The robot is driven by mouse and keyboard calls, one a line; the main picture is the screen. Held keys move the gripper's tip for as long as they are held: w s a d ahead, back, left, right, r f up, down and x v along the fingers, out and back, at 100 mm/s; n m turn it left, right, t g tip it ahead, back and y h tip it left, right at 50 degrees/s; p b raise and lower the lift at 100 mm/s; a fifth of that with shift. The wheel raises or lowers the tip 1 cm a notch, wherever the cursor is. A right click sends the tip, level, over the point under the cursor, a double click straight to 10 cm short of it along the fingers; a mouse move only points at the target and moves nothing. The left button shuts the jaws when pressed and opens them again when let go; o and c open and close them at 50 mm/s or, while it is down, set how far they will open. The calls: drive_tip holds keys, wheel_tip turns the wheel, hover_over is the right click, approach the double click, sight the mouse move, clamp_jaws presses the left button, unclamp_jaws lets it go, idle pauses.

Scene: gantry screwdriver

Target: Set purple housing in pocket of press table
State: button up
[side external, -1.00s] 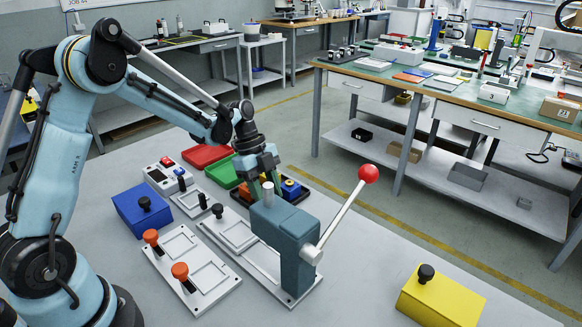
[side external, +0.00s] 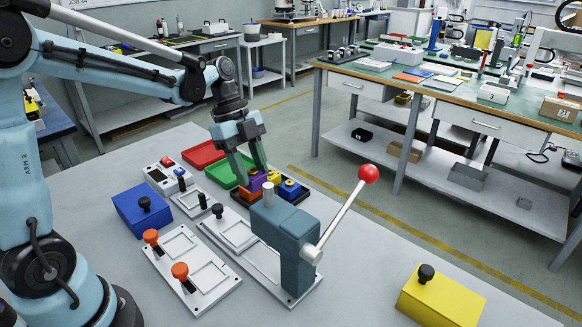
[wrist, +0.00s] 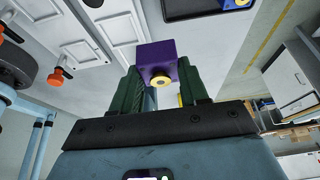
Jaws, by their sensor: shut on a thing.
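The purple housing (side external: 257,181) is a small block held between the green fingers of my gripper (side external: 252,168), above the black parts tray (side external: 303,200). In the wrist view the purple housing (wrist: 155,50) sits between the fingertips (wrist: 157,78), with a gold ring on the face toward the camera. The teal press (side external: 285,232) stands in front of the tray, with a long lever ending in a red ball. The press table (side external: 229,233) is a pale plate with a recessed pocket, at the left of the press. The housing is apart from the pocket.
Orange and blue-yellow parts lie in the tray. Red (side external: 203,154) and green (side external: 222,173) trays are behind. A white two-recess fixture with orange knobs (side external: 190,268), a blue box (side external: 142,210) and a yellow box (side external: 440,299) stand around. The bench front is clear.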

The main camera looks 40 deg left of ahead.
drive_tip(key=shift+s+d+f, duration=0.25)
drive_tip(key=shift+s+f, duration=0.8)
drive_tip(key=shift+f, duration=0.05)
drive_tip(key=shift+s+d+f, duration=0.3)
drive_tip(key=shift+s+f, duration=0.75)
drive_tip(key=shift+f, duration=0.1)
drive_tip(key=shift+s+d+f, duration=0.25)
drive_tip(key=shift+s+f, duration=0.8)
drive_tip(key=shift+f, duration=0.05)
drive_tip(key=shift+f, duration=0.7)
drive_tip(key=o, duration=1.2)
drive_tip(key=shift+o, duration=0.4)
drive_tip(key=shift+o, duration=0.6)
